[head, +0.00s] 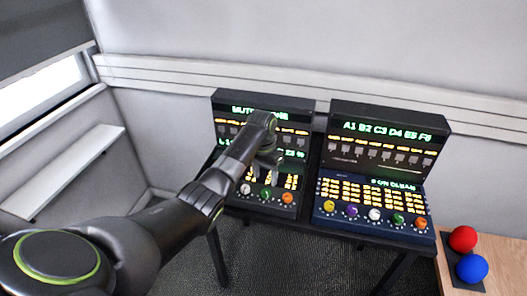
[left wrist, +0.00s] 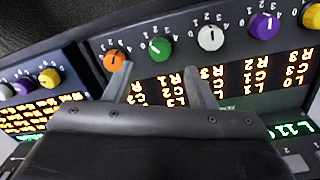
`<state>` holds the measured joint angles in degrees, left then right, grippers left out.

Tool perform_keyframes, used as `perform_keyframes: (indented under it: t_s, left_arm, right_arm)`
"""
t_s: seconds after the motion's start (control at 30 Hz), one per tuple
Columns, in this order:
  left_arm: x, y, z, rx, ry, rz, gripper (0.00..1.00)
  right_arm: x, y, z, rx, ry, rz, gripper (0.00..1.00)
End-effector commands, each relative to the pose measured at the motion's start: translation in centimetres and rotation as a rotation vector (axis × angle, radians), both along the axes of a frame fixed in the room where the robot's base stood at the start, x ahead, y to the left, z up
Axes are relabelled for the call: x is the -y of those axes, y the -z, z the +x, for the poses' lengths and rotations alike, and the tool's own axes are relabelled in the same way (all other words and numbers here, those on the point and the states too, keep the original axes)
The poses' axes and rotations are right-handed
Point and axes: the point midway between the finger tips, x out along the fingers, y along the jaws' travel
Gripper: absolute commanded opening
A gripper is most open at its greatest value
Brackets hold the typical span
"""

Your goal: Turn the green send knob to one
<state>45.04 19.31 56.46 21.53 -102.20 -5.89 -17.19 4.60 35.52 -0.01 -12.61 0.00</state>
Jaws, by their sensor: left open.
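The green knob (head: 265,193) sits in the bottom knob row of the left console (head: 262,101), between a white knob and an orange knob. My left gripper (head: 268,167) is above that row, in front of the console's lit label panel. In the left wrist view, which is upside down, the green knob (left wrist: 159,48) lies beyond the two spread fingertips (left wrist: 156,72), roughly between them sideways. The gripper is open and empty, apart from the knob. The left fingertip is close to the orange knob (left wrist: 114,61); contact is unclear. The green knob's exact setting is too small to read. My right gripper is out of view.
A right console (head: 388,110) stands beside it on the same dark stand and has its own green knob (head: 398,219). White (left wrist: 210,38) and purple (left wrist: 264,25) knobs neighbour the green one. Red (head: 463,239) and blue (head: 472,268) balls are at far right.

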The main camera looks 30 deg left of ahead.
Motion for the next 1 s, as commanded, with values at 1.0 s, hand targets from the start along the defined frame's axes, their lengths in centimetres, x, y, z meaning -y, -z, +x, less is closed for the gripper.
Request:
perform_keyframes:
  t_s: [1.0]
  left_arm:
    - [-0.7, -11.2, 0.1, 0.0, -0.001, 0.0, 0.5]
  right_arm:
    - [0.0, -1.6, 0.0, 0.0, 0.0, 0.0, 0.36]
